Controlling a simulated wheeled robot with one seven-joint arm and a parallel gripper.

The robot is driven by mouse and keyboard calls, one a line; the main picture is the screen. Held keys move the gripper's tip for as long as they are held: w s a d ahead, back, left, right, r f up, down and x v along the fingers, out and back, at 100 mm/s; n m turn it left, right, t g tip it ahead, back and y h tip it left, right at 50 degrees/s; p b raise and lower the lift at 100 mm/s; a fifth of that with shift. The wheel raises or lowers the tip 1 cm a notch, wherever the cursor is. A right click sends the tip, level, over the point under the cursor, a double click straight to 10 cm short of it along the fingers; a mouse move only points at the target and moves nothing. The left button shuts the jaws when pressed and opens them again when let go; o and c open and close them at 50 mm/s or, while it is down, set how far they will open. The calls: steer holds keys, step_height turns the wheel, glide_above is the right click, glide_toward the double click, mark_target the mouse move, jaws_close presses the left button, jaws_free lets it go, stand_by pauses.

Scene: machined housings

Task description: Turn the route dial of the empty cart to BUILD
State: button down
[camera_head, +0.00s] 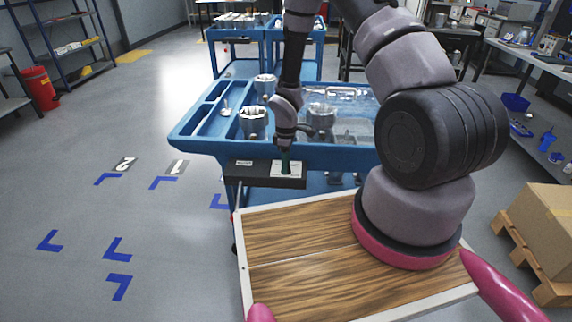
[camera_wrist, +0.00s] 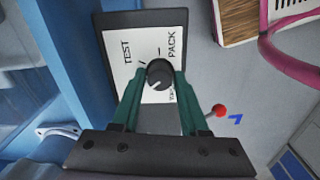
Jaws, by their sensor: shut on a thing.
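The route dial (camera_wrist: 158,72) is a round dark knob on a white label plate (camera_wrist: 120,75) in a black frame. TEST and PACK can be read on the plate; a further label by the right finger is partly hidden. I cannot make out for sure where the knob points. My gripper (camera_wrist: 160,77) has its green fingers shut on either side of the knob. In the head view my gripper (camera_head: 286,166) reaches down to the dial's black box (camera_head: 262,180) on the near edge of a blue cart (camera_head: 200,143). This cart carries several metal housings (camera_head: 253,124).
More blue carts (camera_head: 237,33) stand behind, one bearing housings. A red ball-ended lever (camera_wrist: 219,110) shows beside the right finger. A cardboard box (camera_head: 545,222) on a pallet stands at the right. The floor at the left, with blue corner marks (camera_head: 118,285), is clear.

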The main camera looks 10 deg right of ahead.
steer(key=shift+m, duration=0.5)
steer(key=shift+c, duration=2.2)
jaws_free()
steer(key=shift+r, duration=0.15)
step_height(320, 180, up, 11)
steer(key=shift+f, duration=0.2)
steer(key=shift+r, duration=0.1)
